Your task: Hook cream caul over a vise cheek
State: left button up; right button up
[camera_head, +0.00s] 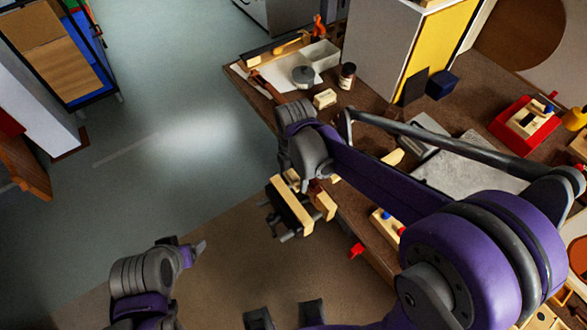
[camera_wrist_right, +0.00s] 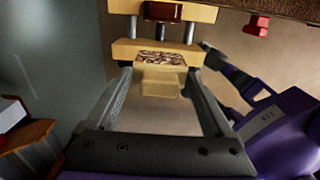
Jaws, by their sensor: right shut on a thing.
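The bench vise has two pale wooden cheeks. The outer cheek (camera_head: 292,205) and the inner cheek (camera_head: 325,205) stand apart at the bench edge. In the wrist view the near cheek (camera_wrist_right: 128,49) and far cheek (camera_wrist_right: 115,8) lie at the top, with metal rods between. My right gripper (camera_wrist_right: 162,75) is shut on the cream caul (camera_wrist_right: 158,85), which has a brown-and-white patterned face. The caul is right before the near cheek; I cannot tell whether they touch. In the head view my wrist mostly hides this grip. My left gripper (camera_head: 185,246) is low left, away from the vise; its opening is unclear.
The bench (camera_head: 360,205) carries a white tray (camera_head: 320,54), a dark jar (camera_head: 347,76), a cream block (camera_head: 325,98), a grey slab (camera_head: 465,170) and a red tray (camera_head: 526,125). A red piece (camera_head: 356,250) protrudes at its front edge. Open floor lies left.

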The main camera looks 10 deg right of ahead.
jog(key=b, duration=0.4)
send_over(293, 198)
jog(key=f, duration=0.5)
jog(key=shift+d+f, duration=0.2)
jog(key=shift+d, duration=0.05)
notch_tip(293, 198, down, 5)
jog(key=b, duration=0.3)
jog(key=shift+r+b, duration=0.1)
jog(key=shift+b, duration=0.2)
jog(key=shift+a+f, duration=0.2)
jog(key=shift+f, duration=0.1)
jog(key=o, duration=1.1)
notch_tip(293, 198, up, 11)
jog(key=shift+f+p, duration=0.1)
jog(key=shift+p, duration=0.5)
